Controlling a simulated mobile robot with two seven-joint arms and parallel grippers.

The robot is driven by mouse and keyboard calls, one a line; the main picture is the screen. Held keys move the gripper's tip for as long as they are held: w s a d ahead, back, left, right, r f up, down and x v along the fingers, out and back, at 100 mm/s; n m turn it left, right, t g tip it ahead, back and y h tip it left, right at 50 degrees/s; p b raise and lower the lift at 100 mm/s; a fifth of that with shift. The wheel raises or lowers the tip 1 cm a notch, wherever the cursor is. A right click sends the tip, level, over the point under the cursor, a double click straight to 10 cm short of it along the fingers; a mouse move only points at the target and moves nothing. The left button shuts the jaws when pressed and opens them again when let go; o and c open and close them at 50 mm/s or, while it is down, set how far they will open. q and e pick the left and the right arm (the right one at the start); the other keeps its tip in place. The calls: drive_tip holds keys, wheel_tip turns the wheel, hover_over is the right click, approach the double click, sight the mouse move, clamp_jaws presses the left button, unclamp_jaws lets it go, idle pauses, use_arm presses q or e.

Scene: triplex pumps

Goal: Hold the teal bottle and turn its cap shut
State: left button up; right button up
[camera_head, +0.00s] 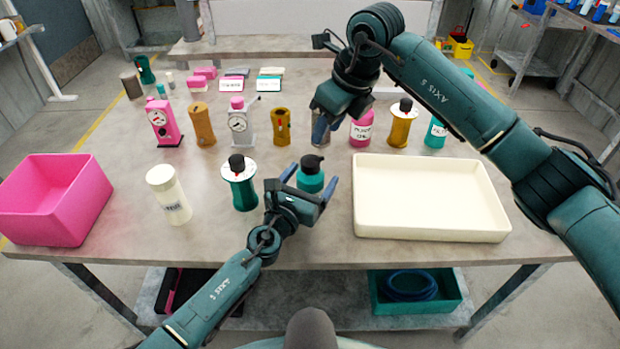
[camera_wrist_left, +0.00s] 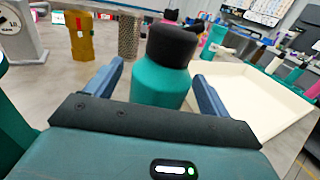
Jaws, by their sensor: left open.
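The teal bottle (camera_head: 311,183) stands upright on the table with a black cap (camera_head: 312,163) on top. In the left wrist view the teal bottle (camera_wrist_left: 160,85) and its cap (camera_wrist_left: 171,46) stand between the fingers. My left gripper (camera_head: 310,184) is open around the bottle, with a visible gap on each side in the wrist view. How far the cap is screwed down cannot be told. My right gripper (camera_head: 320,131) hangs pointing down behind and above the bottle, apart from it. Its finger opening is not clear.
A cream tray (camera_head: 432,232) lies close to the right. Several bottles and gauges stand behind, including a pink bottle (camera_head: 361,131) and a yellow container (camera_head: 401,128).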

sight(310, 160)
use_arm(q)
drive_tip(key=c, duration=1.3)
use_arm(e)
drive_tip(key=shift+o, duration=0.2)
drive_tip(key=o, duration=0.3)
drive_tip(key=shift+w+a+n, duration=0.15)
drive_tip(key=shift+n, duration=0.15)
drive_tip(key=shift+o, duration=0.7)
drive_tip(key=shift+w+a+n, duration=0.15)
drive_tip(key=shift+a+n, duration=0.1)
drive_tip(key=shift+n, duration=0.25)
drive_tip(key=n, duration=0.1)
drive_tip(key=a+n+g+h, duration=0.1)
drive_tip(key=n, duration=0.1)
drive_tip(key=w+n, duration=0.1)
drive_tip(key=n, duration=0.1)
drive_tip(key=shift+a+r+h, duration=0.3)
drive_tip(key=shift+a+r, duration=0.05)
drive_tip(key=shift+r, duration=0.05)
drive_tip(key=f+n, duration=0.2)
drive_tip(key=f, duration=0.1)
drive_tip(key=f+n+g+h, duration=0.1)
drive_tip(key=f+n, duration=0.1)
drive_tip(key=f, duration=0.1)
drive_tip(key=a+f+n, duration=0.1)
drive_tip(key=f+n, duration=0.1)
drive_tip(key=f, duration=0.1)
drive_tip(key=shift+w+f+n+h, duration=0.3)
drive_tip(key=shift+w+f+n, duration=0.1)
drive_tip(key=shift+c, duration=0.4)
